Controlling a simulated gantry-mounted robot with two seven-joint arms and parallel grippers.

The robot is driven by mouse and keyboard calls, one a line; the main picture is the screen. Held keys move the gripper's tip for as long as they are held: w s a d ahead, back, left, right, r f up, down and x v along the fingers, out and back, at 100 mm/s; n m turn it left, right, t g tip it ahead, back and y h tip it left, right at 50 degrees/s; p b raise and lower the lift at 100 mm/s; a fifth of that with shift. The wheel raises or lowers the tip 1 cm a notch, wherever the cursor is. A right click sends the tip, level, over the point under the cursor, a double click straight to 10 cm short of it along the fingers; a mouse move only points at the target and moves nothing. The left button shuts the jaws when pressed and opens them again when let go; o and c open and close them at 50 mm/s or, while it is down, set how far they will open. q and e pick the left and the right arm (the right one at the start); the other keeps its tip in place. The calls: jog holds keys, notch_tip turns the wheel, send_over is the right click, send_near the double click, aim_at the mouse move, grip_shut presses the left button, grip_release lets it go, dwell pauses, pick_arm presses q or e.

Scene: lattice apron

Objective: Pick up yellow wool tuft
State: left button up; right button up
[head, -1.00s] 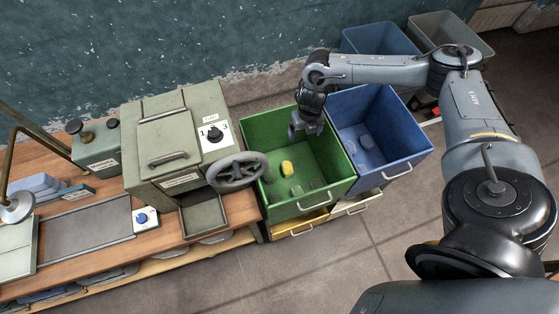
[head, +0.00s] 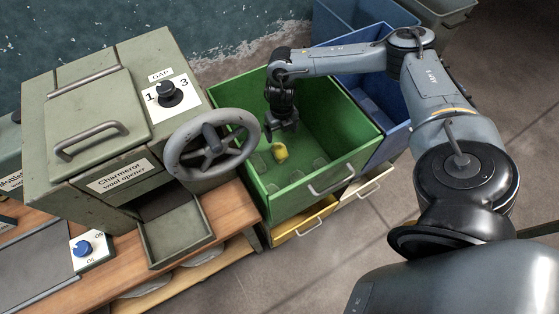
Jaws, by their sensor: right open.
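The yellow wool tuft (head: 280,152) lies inside the green bin (head: 357,158), toward its left side. My right gripper (head: 281,134) points down into the green bin, just above and beside the tuft. It is open and holds nothing; I cannot tell whether a fingertip touches the tuft. My left gripper is not in view.
The bin's walls surround my right gripper. A wool opener (head: 95,130) with a handwheel (head: 212,146) stands close on the left. A blue bin (head: 388,140) adjoins on the right. Faint rounded shapes lie on the green bin's floor.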

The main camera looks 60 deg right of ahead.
aim_at(280, 150)
notch_tip(280, 150, down, 4)
jog(key=shift+r+b, duration=0.1)
jog(key=shift+b, duration=1.05)
jog(key=shift+w+f+b, duration=0.1)
jog(key=shift+f+b, duration=0.75)
jog(key=shift+f, duration=1.95)
jog(key=f, duration=0.1)
jog(key=f+b, duration=0.1)
jog(key=f, duration=0.1)
jog(key=f+b, duration=0.1)
jog(key=shift+w+d+f, duration=0.1)
jog(key=shift+w+f, duration=0.1)
jog(key=shift+w, duration=0.05)
jog(key=shift+f, duration=0.3)
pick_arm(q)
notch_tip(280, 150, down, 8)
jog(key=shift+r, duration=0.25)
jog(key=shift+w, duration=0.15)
pick_arm(e)
jog(key=c, duration=1.1)
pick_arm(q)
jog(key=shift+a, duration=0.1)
pick_arm(e)
jog(key=shift+r, duration=0.15)
